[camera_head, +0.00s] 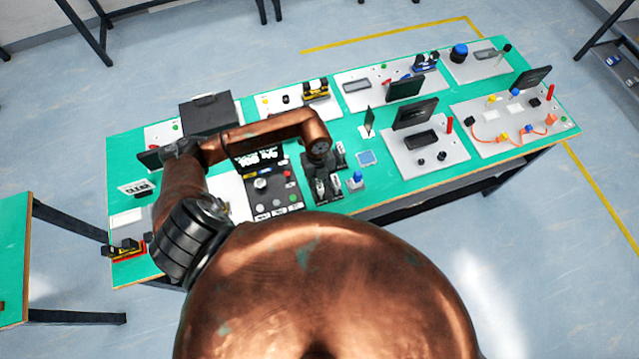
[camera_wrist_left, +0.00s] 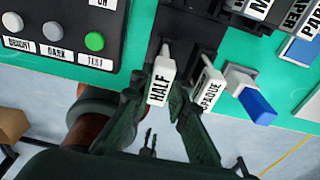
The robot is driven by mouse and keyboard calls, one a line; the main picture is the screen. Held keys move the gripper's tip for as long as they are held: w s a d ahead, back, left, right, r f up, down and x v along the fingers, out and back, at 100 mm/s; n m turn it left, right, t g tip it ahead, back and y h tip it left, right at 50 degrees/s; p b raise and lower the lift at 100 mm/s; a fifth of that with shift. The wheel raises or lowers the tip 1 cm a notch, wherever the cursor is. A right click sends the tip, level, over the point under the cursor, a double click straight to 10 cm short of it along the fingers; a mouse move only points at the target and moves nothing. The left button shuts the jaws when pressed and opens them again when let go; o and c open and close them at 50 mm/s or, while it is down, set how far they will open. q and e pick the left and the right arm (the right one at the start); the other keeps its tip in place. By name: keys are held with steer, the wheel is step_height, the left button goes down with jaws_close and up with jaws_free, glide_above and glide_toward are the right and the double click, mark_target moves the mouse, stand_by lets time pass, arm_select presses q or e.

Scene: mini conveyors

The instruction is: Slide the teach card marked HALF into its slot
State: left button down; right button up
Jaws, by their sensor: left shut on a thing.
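The white teach card marked HALF (camera_wrist_left: 160,84) is between the fingers of my left gripper (camera_wrist_left: 167,98), which is shut on it. Its narrow pale tip points at a black holder (camera_wrist_left: 178,30). I cannot tell whether the tip touches the holder. In the head view my left gripper (camera_head: 323,190) is over the front edge of the green table, right of the control panel; the HALF card is not clear there. My right gripper is not in view.
A dark control panel (camera_head: 270,188) with BRIGHT, DARK and TEST buttons lies left of the gripper. A blue-and-white piece (camera_wrist_left: 252,100) sits close right of the cards. More labelled pieces (camera_wrist_left: 298,20) are behind. Small stations and upright screens fill much of the green table (camera_head: 383,178).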

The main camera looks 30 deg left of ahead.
arm_select(q)
steer(key=shift+f, duration=0.2)
steer(key=c, duration=1.8)
jaws_free()
step_height(320, 180, up, 12)
steer(key=a, duration=0.1)
steer(key=shift+w, duration=0.4)
steer(key=shift+d+f, duration=0.1)
